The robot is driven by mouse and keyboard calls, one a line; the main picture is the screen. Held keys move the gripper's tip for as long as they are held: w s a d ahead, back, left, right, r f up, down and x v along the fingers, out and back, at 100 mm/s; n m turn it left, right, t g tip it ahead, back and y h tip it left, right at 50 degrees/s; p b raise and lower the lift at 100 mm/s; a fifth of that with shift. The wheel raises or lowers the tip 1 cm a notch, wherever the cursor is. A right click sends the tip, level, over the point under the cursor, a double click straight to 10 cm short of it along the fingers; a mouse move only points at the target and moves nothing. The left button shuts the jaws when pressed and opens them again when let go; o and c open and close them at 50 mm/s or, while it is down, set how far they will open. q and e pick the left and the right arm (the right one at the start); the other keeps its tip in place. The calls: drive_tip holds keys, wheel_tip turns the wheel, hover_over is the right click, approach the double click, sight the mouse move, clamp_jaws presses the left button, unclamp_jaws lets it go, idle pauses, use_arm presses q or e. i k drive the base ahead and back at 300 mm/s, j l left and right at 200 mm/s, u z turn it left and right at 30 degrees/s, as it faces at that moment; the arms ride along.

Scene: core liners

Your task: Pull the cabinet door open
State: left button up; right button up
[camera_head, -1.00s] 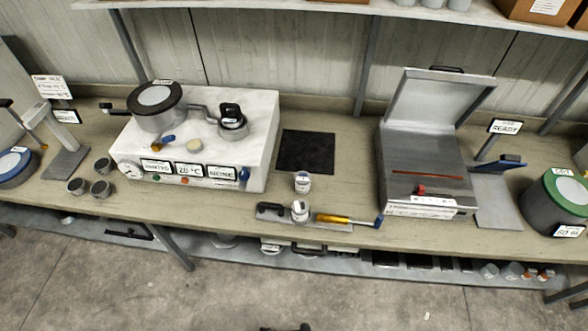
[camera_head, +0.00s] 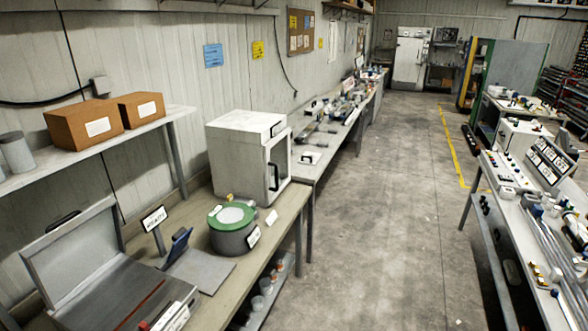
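A white box-shaped cabinet (camera_head: 238,165) stands on the bench against the left wall. Its front door (camera_head: 280,155) has a window and a dark handle (camera_head: 274,178), faces right and looks closed. A taller white cabinet (camera_head: 408,58) stands at the far end of the room; its front looks closed, but it is too small to tell details. I cannot tell from the picture which one the task means. Neither of my grippers is in view.
A green-topped round container (camera_head: 232,228) and an open-lidded grey case (camera_head: 85,265) sit on the near bench. Brown boxes (camera_head: 84,122) lie on the shelf above. A cluttered table (camera_head: 525,210) lines the right. The concrete aisle (camera_head: 395,190) between is clear.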

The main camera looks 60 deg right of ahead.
sight(270, 197)
drive_tip(key=l+z, duration=0.1)
drive_tip(key=z, duration=1.9)
